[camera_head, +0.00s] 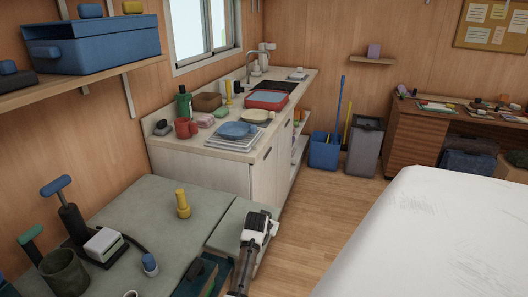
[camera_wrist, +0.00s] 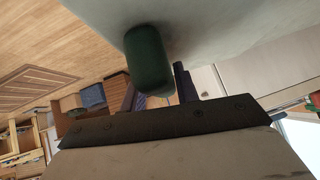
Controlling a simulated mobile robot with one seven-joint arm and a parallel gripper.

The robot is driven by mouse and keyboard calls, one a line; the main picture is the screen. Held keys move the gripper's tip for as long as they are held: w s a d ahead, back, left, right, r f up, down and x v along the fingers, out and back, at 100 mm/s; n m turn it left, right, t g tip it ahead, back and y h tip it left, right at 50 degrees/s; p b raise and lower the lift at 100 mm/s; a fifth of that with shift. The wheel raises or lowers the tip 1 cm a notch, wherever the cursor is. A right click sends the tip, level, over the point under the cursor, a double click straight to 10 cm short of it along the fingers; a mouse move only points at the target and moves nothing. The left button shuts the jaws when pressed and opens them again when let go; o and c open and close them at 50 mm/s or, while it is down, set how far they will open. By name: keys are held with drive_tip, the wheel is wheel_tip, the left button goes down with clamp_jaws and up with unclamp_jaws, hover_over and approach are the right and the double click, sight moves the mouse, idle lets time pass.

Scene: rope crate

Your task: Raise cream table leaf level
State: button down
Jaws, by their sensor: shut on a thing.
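The cream table leaf (camera_head: 228,228) is the pale panel on the right side of the grey-green table (camera_head: 135,215) in the head view. A seam runs between the two. The leaf looks close to the table top's height, but I cannot tell whether it is exactly level. My gripper (camera_head: 257,228) is at the leaf's right edge and shut on it, with the fingertips mostly hidden. In the wrist view, a pale surface (camera_wrist: 220,25) fills the top, probably the leaf. A dark green rounded piece (camera_wrist: 148,60) lies against it.
A yellow knobbed object (camera_head: 182,204), a blue-handled pump (camera_head: 70,215) and a dark green cup (camera_head: 63,270) stand on the table. A counter (camera_head: 215,152) with dishes stands behind. A white-covered bed (camera_head: 430,235) is at right. Bare wooden floor (camera_head: 310,210) lies between.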

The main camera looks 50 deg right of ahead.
drive_tip(key=shift+w+r, duration=0.45)
drive_tip(key=shift+r, duration=0.05)
drive_tip(key=c, duration=1.1)
unclamp_jaws()
drive_tip(key=shift+c, duration=0.2)
drive_tip(key=shift+s+f, duration=0.1)
drive_tip(key=shift+f, duration=0.1)
drive_tip(key=shift+s+a, duration=0.1)
drive_tip(key=shift+s, duration=0.05)
drive_tip(key=b+v, duration=0.2)
drive_tip(key=v, duration=1.1)
drive_tip(key=shift+a+r, duration=0.25)
